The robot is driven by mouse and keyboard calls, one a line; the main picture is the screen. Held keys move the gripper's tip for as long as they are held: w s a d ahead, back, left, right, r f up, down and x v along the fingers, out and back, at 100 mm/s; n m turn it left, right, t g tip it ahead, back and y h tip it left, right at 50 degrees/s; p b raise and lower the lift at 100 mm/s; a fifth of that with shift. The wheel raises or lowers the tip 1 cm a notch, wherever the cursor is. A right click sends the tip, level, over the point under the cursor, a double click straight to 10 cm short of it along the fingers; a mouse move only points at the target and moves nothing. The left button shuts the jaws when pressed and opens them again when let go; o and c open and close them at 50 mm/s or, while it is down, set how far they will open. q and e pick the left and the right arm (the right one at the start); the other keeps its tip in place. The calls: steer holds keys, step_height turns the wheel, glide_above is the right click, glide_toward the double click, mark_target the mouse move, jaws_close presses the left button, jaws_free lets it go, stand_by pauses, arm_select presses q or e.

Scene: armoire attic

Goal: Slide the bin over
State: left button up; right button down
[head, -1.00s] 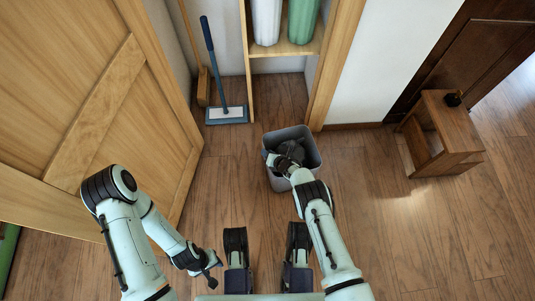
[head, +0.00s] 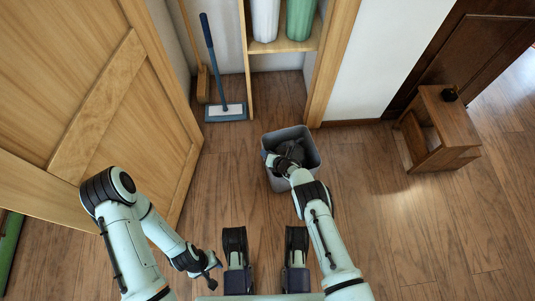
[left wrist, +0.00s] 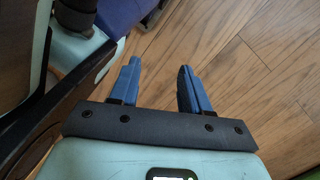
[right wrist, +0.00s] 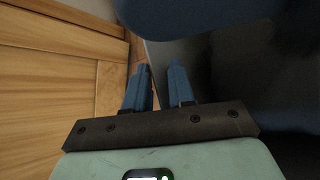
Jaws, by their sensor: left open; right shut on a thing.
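The grey bin (head: 312,146) stands on the wooden floor in front of the armoire opening. Something dark is inside it, partly hidden by my right arm. My right gripper (head: 272,159) reaches to the bin's left side. In the right wrist view, my right gripper (right wrist: 159,80) has its fingers on either side of the bin's thin wall, with the dark bin interior (right wrist: 185,55) to the right. My left gripper (head: 215,271) hangs low at the lower left, open and empty, away from the bin. It also shows in the left wrist view (left wrist: 158,80) above bare floor.
An open wooden door (head: 110,90) fills the left. A blue mop (head: 226,111) and a broom (head: 203,84) stand in the armoire, beside a shelf post (head: 246,70). A small wooden stool (head: 448,133) stands right. Floor between bin and stool is clear.

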steer(key=shift+s+f, duration=0.25)
steer(key=shift+f, duration=0.1)
steer(key=c, duration=0.9)
jaws_free()
steer(key=shift+c, duration=0.2)
arm_select(q)
steer(key=shift+w, duration=0.1)
arm_select(e)
steer(key=shift+o, duration=0.4)
steer(key=shift+w+r, duration=0.15)
steer(key=shift+w, duration=0.05)
arm_select(q)
steer(key=w+d+r+m+t+p, duration=0.1)
steer(key=w+d+r+t+p, duration=0.2)
steer(key=w+r+p, duration=0.5)
step_height(320, 180, up, 3)
steer(key=shift+w+r+t, duration=0.1)
steer(key=shift+w+t, duration=0.3)
steer(key=shift+w, duration=0.5)
arm_select(e)
steer(key=v, duration=1.3)
steer(key=shift+s, duration=0.2)
arm_select(q)
steer(key=shift+d, duration=0.1)
arm_select(e)
steer(key=shift+d, duration=0.1)
